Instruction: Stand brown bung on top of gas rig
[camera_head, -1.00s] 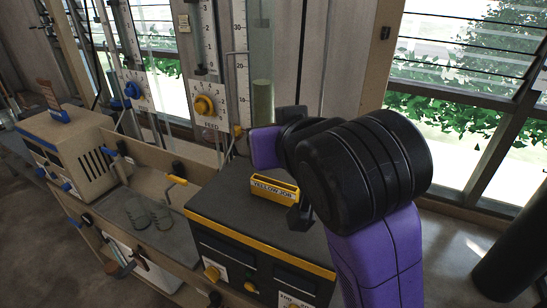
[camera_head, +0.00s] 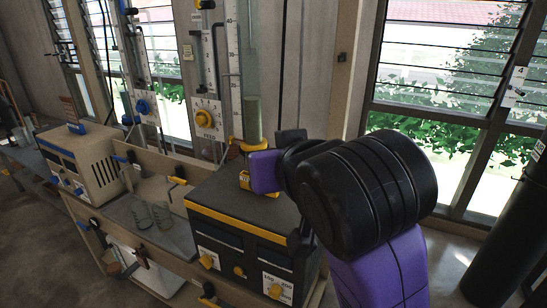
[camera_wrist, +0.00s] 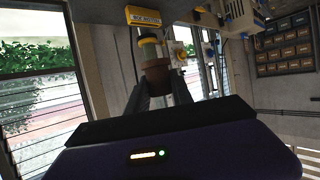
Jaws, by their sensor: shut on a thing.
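The brown bung (camera_wrist: 157,76) shows in the wrist view between the two dark fingers of my gripper (camera_wrist: 158,90), which is shut on it. Just beyond the bung in that view is a yellow-collared fitting (camera_wrist: 149,46); I cannot tell whether they touch. In the head view my purple and black wrist hides the bung and most of the fingers. The tall glass tube (camera_head: 252,60) with a scale and a yellow collar stands behind the black box (camera_head: 225,205) with a yellow band. I cannot tell for sure which of these is the gas rig.
A panel with a yellow dial (camera_head: 207,118) stands behind. Glass beakers (camera_head: 142,213) and a beige instrument (camera_head: 85,160) are to the left. A louvred window (camera_head: 450,90) and dark pipe (camera_head: 505,240) are right.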

